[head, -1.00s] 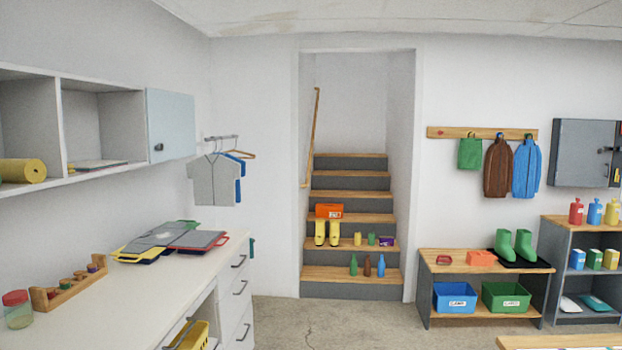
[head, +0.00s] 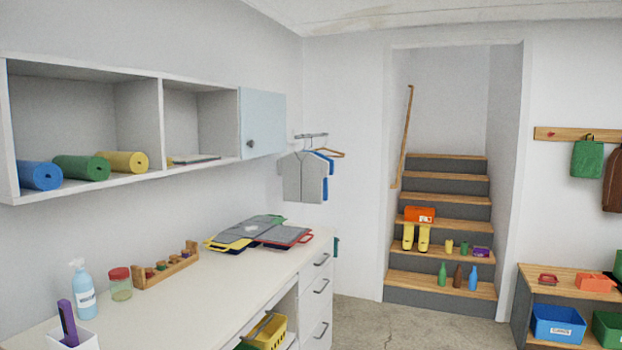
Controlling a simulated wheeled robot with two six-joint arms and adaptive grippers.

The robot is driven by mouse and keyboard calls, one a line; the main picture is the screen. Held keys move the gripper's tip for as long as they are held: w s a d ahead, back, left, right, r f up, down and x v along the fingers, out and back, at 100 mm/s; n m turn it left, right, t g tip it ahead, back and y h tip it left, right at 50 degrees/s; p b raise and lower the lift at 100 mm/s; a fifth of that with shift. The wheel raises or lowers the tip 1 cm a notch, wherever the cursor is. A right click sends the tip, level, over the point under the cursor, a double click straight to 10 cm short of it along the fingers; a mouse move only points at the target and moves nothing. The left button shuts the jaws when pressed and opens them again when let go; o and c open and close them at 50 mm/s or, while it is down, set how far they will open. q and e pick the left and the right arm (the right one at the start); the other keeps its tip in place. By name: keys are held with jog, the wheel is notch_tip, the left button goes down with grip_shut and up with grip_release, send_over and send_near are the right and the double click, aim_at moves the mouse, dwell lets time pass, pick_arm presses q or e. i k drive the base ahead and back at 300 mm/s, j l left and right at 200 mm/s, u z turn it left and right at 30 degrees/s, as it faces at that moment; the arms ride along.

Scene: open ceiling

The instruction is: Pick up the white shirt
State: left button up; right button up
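A light grey-white shirt (head: 302,177) hangs on a hanger from a short metal rail (head: 311,135) on the wall, left of the stair doorway. A blue garment (head: 326,188) hangs right behind it and is mostly hidden. A bare wooden hanger (head: 331,153) hangs on the same rail to the right. Neither of my grippers shows in the head view.
Bare floor (head: 365,322) lies before the stairs (head: 440,255).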

aim_at(303, 173)
jog(key=i+l+z, duration=0.35)
jog(key=i, duration=0.3)
jog(key=i+z, duration=0.35)
jog(key=i, duration=0.3)
